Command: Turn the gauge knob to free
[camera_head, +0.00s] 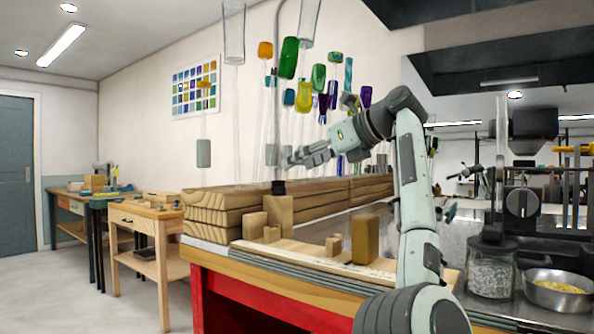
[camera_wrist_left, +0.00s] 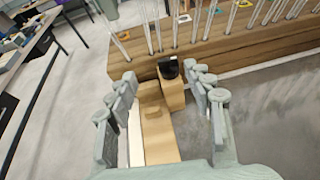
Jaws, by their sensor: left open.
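A small black knob-like piece (camera_head: 278,187) sits at the front edge of the stacked timber in the head view. In the left wrist view the black piece (camera_wrist_left: 168,68) sits on a wooden block between my fingertips in the picture. A round dark dial (camera_head: 521,203) with a light mark is on equipment at the right of the head view. I cannot tell for certain which is the gauge knob. My left gripper (camera_head: 291,158) is open and empty, above and slightly right of the black piece; it also shows in the left wrist view (camera_wrist_left: 161,77). My right gripper is not in view.
Clear glass rods rise from the timber stack (camera_head: 225,206) around my left gripper. Wooden blocks (camera_head: 365,238) stand on the bench in front. A glass jar (camera_head: 491,272) and a metal bowl (camera_head: 557,291) stand at the right.

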